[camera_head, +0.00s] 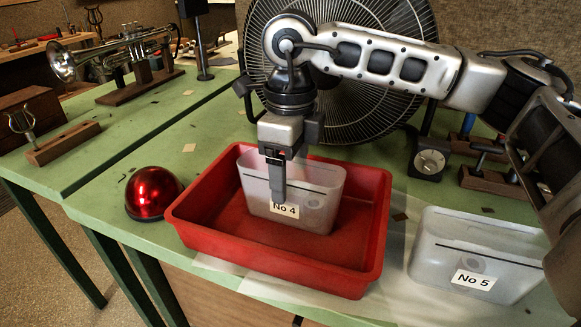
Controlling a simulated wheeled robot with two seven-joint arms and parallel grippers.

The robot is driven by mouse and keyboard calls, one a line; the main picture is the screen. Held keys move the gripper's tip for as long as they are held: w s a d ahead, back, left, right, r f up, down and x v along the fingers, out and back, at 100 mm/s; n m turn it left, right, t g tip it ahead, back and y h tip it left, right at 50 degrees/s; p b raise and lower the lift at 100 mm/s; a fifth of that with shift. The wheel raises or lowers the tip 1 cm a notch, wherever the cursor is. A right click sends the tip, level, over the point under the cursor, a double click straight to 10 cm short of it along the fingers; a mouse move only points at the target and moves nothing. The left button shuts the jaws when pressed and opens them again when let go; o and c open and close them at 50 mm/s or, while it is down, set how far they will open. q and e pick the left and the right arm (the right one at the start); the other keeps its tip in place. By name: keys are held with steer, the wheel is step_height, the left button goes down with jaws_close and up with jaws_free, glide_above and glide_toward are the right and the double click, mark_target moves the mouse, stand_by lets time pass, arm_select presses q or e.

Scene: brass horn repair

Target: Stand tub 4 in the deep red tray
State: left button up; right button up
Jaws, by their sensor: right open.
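Tub 4 (318,205), a translucent white tub with a "No 4" label, stands upright inside the deep red tray (270,268). Its base is on or close to the tray floor; I cannot tell exact contact. My right gripper (279,180) points down at the tub's near wall, just above the label. One finger shows in front and partly covers the label's top; the other finger is hard to make out. The jaws are open. My left gripper is not in view.
Tub 5 (470,262) stands right of the tray on the green bench. A shiny red dome (153,193) sits left of it. A large fan (345,110) and a dial gauge (429,160) are behind. A trumpet (115,52) rests on a stand at the far left.

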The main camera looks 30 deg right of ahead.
step_height(320, 180, up, 12)
stand_by(0.4)
stand_by(0.3)
